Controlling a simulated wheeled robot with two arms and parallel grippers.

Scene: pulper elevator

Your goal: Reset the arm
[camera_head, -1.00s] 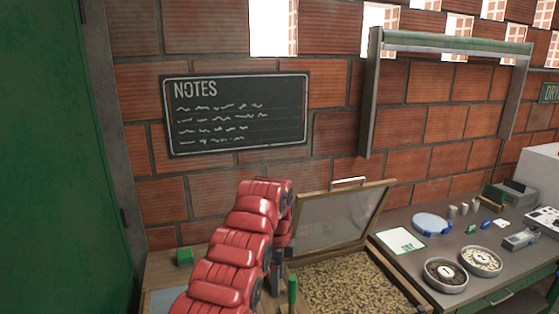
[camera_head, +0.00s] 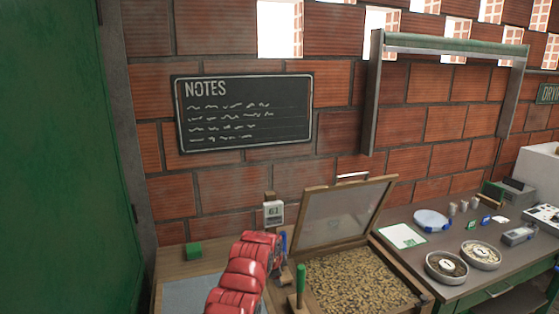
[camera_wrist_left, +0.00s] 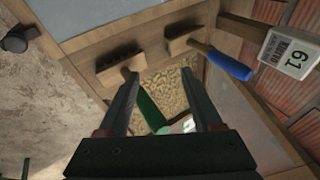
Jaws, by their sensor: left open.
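My left arm, red and segmented, rises from the bottom of the head view beside the wooden bin. In the left wrist view my left gripper (camera_wrist_left: 160,88) has its two fingers spread, with nothing held between them. A green-handled brush (camera_wrist_left: 148,108) shows beyond and between the fingers; its green handle also shows in the head view (camera_head: 300,280). A blue-handled brush (camera_wrist_left: 228,62) lies farther right, apart from the fingers. In the head view the fingertips are not clearly visible. My right gripper is not in view.
A wooden bin with a raised screened lid (camera_head: 342,215) holds pale beans (camera_head: 355,283). A small display marked 61 (camera_head: 273,213) stands against the brick wall. A green block (camera_head: 194,251) sits at left. A grey bench (camera_head: 425,260) at right carries dishes and small items.

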